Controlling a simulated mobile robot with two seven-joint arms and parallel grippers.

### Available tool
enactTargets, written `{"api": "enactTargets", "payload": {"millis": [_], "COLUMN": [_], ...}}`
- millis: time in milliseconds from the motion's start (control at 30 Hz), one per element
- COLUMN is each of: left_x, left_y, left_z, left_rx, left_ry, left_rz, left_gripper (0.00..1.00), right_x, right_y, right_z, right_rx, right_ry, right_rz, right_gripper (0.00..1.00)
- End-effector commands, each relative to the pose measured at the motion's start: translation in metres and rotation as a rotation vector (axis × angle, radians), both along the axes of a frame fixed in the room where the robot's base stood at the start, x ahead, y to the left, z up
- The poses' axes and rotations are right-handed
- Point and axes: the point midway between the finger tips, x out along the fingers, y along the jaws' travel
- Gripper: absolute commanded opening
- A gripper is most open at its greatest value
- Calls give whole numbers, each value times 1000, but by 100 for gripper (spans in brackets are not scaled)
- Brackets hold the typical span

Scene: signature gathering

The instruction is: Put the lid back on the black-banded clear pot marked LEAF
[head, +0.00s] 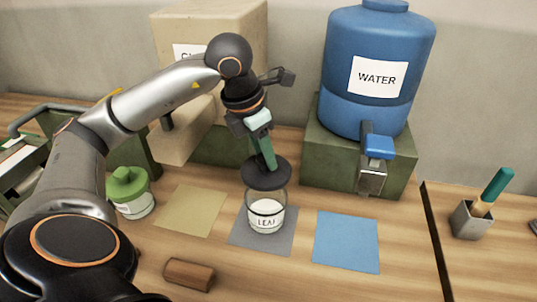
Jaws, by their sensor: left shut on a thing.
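The clear pot marked LEAF (266,219) stands upright on a grey mat (286,240), with a black band around it and pale contents. A dark round lid (265,174) is over the pot's mouth, slightly tilted. Part of the clear rim shows below the lid; I cannot tell whether they touch. My left gripper (265,160) points down from above, shut on the lid. The lid's grip is hidden by the fingers. My right gripper is not in view.
A green-lidded pot (131,195) stands left, near a tan mat (191,210). A blue mat (346,241) lies right. A blue WATER tank (372,105) with a tap stands behind. A wooden block (189,274) lies in front. A grey holder (472,220) stands far right.

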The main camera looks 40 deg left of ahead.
Motion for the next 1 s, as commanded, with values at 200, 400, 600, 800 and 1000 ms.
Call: {"api": "enactTargets", "payload": {"millis": [200,400,600,800,1000], "left_x": [0,0,0,0,0], "left_y": [0,0,0,0,0], "left_z": [-16,-35,-54,-62,-62], "left_rx": [0,0,0,0,0], "left_ry": [0,-1,0,0,0], "left_rz": [-1,-1,-1,-1,-1], "left_gripper": [0,0,0,0,0], "right_x": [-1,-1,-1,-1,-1], "right_y": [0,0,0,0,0], "right_z": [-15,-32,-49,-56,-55], "right_rx": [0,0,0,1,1], "right_ry": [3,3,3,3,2], "right_rz": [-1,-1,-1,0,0], "right_gripper": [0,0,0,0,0]}}
